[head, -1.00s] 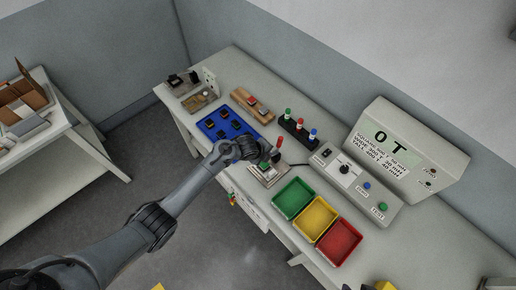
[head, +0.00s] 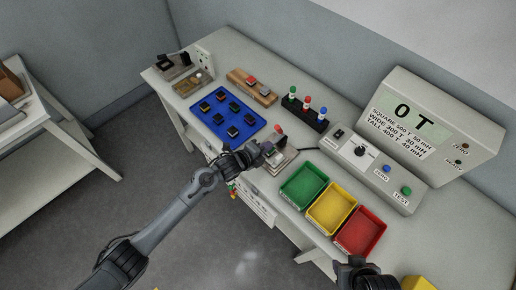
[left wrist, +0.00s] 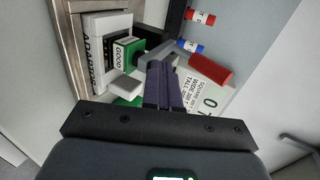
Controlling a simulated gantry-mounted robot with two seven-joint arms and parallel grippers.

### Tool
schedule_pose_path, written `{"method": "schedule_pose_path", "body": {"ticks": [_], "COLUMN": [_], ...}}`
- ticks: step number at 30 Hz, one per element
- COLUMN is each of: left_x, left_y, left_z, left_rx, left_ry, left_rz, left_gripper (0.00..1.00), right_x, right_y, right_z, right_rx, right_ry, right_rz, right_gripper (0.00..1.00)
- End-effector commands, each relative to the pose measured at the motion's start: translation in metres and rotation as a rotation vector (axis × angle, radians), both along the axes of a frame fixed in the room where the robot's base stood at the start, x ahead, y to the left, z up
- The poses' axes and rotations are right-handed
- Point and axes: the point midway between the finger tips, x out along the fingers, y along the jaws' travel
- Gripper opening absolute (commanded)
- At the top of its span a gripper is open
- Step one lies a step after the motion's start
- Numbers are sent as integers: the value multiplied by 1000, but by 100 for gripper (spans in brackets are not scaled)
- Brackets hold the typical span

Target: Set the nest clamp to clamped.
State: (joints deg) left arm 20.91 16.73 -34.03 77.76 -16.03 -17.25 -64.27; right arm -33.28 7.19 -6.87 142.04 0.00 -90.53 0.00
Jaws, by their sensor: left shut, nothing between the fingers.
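The nest fixture (head: 284,166) stands near the table's front edge, partly hidden by my left gripper (head: 267,153). In the left wrist view the clamp's red handle (left wrist: 208,70) sits on a grey metal lever (left wrist: 166,45), to the right of my left gripper (left wrist: 160,75). That gripper is shut and empty, with its fingertips close to the lever; I cannot tell whether they touch.
A blue tray (head: 228,131) of black parts lies left of the nest. Green (head: 303,186), yellow (head: 331,207) and red (head: 360,232) bins stand to its right. Behind are a row of coloured-topped posts (head: 307,109) and a test console (head: 432,122).

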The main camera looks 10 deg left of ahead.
Motion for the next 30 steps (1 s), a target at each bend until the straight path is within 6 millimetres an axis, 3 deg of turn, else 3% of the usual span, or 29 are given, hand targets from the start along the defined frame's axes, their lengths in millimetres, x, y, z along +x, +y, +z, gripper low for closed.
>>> {"method": "schedule_pose_path", "body": {"ticks": [17,23,29,30], "left_x": [0,0,0,-8], "left_y": [-3,-2,-2,5], "left_z": [0,18,51,44], "left_rx": [-2,-2,-2,1], "left_ry": [-3,-6,-7,-4], "left_rz": [-4,-4,-4,-4], "left_gripper": [0,0,0,0], "right_x": [0,0,1,1], "right_y": [1,2,2,3], "right_z": [0,15,43,35], "right_rx": [5,10,10,10], "right_ry": [-2,-2,-2,-6], "right_rz": [-2,-5,-5,-5], "right_gripper": [43,43,43,43]}}
